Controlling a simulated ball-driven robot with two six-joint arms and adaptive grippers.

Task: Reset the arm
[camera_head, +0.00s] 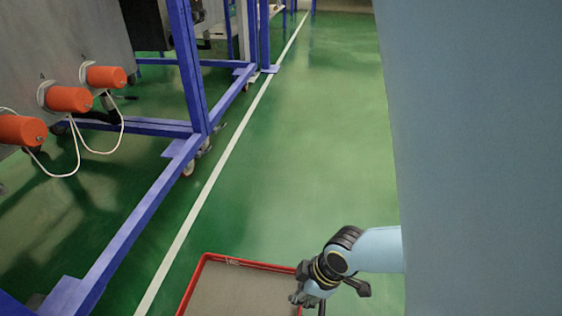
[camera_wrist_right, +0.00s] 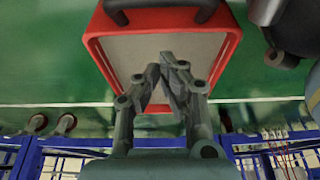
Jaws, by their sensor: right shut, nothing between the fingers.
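My right gripper (camera_head: 305,297) shows at the bottom of the head view, at the end of my light blue arm, by the right side of a red-rimmed tray (camera_head: 250,264). In the right wrist view my right gripper (camera_wrist_right: 167,62) has its fingertips together with nothing between them. It shows in front of the tray's grey floor, and the red rim (camera_wrist_right: 228,50) surrounds it. My left gripper is in neither view.
A blue wheeled frame (camera_head: 150,205) stands beside a white floor line (camera_head: 200,200). A large blue-grey surface fills the right. Green floor between is clear.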

